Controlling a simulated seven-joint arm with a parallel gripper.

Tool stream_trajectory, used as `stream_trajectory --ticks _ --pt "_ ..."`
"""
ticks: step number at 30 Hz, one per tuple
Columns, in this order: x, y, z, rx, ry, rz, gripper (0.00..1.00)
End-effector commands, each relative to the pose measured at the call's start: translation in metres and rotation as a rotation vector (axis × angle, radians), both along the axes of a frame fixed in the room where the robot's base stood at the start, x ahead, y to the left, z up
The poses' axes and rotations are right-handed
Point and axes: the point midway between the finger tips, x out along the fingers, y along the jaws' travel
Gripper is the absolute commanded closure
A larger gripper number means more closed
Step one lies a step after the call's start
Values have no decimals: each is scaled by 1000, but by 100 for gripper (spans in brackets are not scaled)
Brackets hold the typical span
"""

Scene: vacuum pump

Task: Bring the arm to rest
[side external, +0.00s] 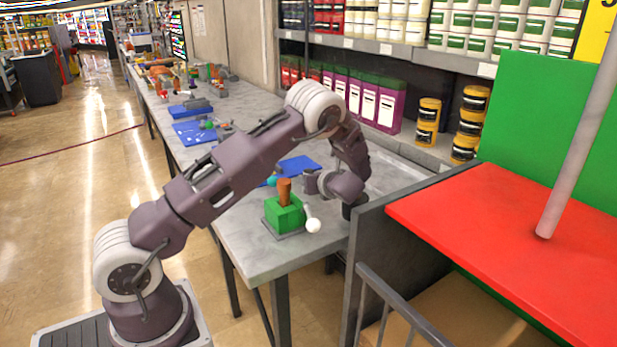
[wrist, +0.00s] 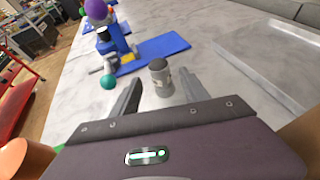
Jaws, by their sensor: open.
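My gripper (wrist: 160,77) is open in the wrist view, with its two grey fingers apart and nothing held. A small grey cylinder (wrist: 160,84) with a dark top stands on the table, seen between and beyond the fingers; I cannot tell how far off it is. In the side view my arm bends down over the near end of the grey table (side external: 245,232). My gripper's fingers cannot be made out there. A green block (side external: 284,214) with an orange post (side external: 284,192) and a white ball-ended lever (side external: 313,224) stands close to my wrist.
A blue mat (wrist: 165,46) lies beyond the fingers, with a blue part and a teal ball (wrist: 107,82) near its left end. A red surface (side external: 480,240) stands right of my arm; stocked shelves (side external: 440,50) line the back.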

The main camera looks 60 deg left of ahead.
Motion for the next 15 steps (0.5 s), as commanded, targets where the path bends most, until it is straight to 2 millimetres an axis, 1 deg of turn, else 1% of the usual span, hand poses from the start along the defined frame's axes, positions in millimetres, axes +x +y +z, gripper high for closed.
stream_trajectory --ticks 1,3,6,15 --pt "-2 -10 4 -1 0 -2 47" --pt "-5 -20 9 0 0 -1 47" --pt "-8 -28 12 -1 0 0 47" --pt "-9 -31 13 -1 -1 2 47"
